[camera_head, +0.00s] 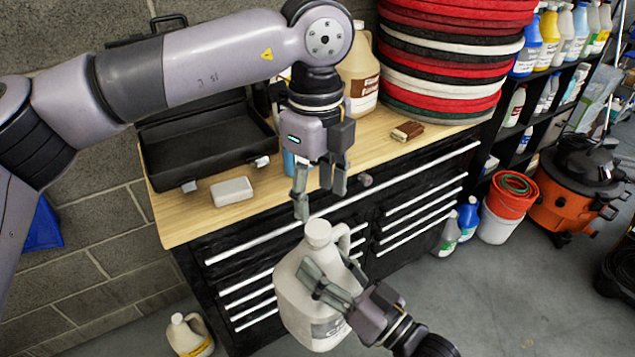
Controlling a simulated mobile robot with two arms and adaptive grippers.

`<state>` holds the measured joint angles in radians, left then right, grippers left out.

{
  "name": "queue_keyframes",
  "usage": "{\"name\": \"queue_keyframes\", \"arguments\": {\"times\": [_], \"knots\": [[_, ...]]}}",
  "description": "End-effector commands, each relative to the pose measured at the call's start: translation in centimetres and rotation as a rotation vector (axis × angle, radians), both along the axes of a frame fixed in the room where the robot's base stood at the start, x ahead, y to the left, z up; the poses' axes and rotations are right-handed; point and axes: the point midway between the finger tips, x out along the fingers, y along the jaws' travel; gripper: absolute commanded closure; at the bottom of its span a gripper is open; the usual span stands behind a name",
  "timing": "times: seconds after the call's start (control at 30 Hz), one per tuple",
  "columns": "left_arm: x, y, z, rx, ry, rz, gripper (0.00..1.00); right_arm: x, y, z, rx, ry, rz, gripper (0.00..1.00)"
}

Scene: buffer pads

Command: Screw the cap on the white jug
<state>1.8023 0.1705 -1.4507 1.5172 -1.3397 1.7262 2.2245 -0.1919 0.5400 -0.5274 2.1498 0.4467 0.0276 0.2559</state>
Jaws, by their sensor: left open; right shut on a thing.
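The white jug (290,295) is in the lower middle of the head view, held upright or slightly tilted in front of the drawer cabinet. My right gripper (326,284) is shut on the jug near its handle side and covers part of its body. A white cap (318,232) shows on top of the jug's neck; I cannot tell how tightly it sits. My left gripper (320,195) is open and empty, fingers pointing down, a little above the cap and apart from it.
The wooden bench (190,222) holds an open black case (205,145), a small white block (232,191), a brown block (408,131), a beige jug (360,70) and stacked pads (445,65). Another jug (190,335) stands on the floor. An orange vacuum (575,190) stands right.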

Motion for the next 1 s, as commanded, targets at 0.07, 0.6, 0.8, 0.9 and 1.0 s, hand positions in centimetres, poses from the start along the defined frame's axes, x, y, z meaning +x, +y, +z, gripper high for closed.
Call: {"name": "queue_keyframes", "arguments": {"times": [0.07,0.6,0.8,0.9,1.0], "knots": [[-0.1,0.1,-1.2,0.003,0.003,-0.001,0.48,0.0,0.0,0.6,0.009,-0.013,-0.001,1.0],[-0.1,0.0,-6.9,0.001,0.001,0.0,0.48,0.0,0.0,0.6,0.009,-0.013,-0.001,1.0],[-0.1,0.0,-6.9,0.001,0.001,0.0,0.48,0.0,0.0,0.6,0.009,-0.013,-0.001,1.0],[-0.1,0.0,-6.9,0.001,0.001,0.0,0.52,0.0,0.0,0.6,0.009,-0.013,-0.001,1.0],[-0.1,0.0,-6.9,0.001,0.001,0.0,0.58,0.0,0.0,0.6,0.009,-0.013,-0.001,1.0]]}}
